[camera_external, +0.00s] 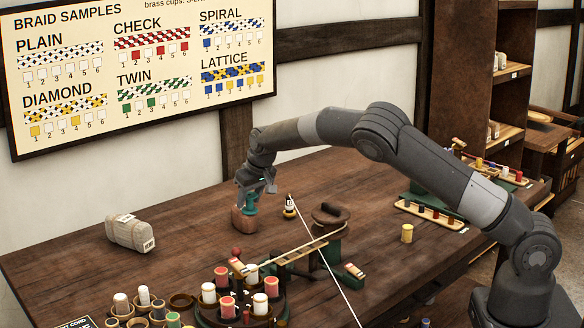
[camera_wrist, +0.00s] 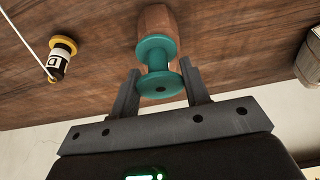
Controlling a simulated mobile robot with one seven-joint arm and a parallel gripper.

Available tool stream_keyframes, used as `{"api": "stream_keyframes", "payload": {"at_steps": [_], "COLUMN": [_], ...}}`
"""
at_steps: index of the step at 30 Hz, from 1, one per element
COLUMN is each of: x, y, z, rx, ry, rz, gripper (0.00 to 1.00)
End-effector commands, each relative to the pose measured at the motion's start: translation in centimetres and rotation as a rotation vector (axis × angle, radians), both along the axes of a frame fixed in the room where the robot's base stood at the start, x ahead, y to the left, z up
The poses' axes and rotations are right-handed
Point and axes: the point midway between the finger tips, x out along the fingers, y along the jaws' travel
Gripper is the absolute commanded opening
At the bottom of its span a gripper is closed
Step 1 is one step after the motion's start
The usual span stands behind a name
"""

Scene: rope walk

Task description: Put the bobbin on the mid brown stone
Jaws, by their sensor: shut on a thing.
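The bobbin (camera_external: 250,203) is a teal spool with a flange at each end. It also shows between my fingers in the wrist view (camera_wrist: 158,62). My gripper (camera_external: 254,192) is shut on it, one finger on each side, pointing down. The mid brown stone (camera_external: 242,222) is a reddish-brown block on the table, directly below the bobbin. In the wrist view the stone (camera_wrist: 157,19) shows just beyond the bobbin's far flange. The bobbin's lower end meets or nearly meets the stone's top; I cannot tell whether they touch.
A black-and-white bobbin with yellow ends (camera_external: 290,207) stands to the right, with a white cord running from it. A wrapped grey bundle (camera_external: 130,233) lies left. A round rack of bobbins (camera_external: 240,300) and a green-based winder (camera_external: 328,245) stand in front. Bare table surrounds the stone.

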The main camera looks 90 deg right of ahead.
Motion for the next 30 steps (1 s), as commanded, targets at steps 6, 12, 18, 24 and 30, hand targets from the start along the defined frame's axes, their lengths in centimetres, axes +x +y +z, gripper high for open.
{"api": "stream_keyframes", "payload": {"at_steps": [6,12,18,24,30], "x": [0.0,0.0,0.0,0.0,-0.2], "y": [0.0,0.0,0.0,0.0,0.2], "z": [0.0,-0.3,-0.3,-0.3,0.7], "rx": [-0.001,-0.001,-0.001,-0.001,-0.001], "ry": [-0.001,-0.002,-0.001,-0.001,-0.003], "rz": [0.000,0.000,0.000,0.000,0.000], "gripper": [0.21,0.46,0.63,0.64,0.64]}}
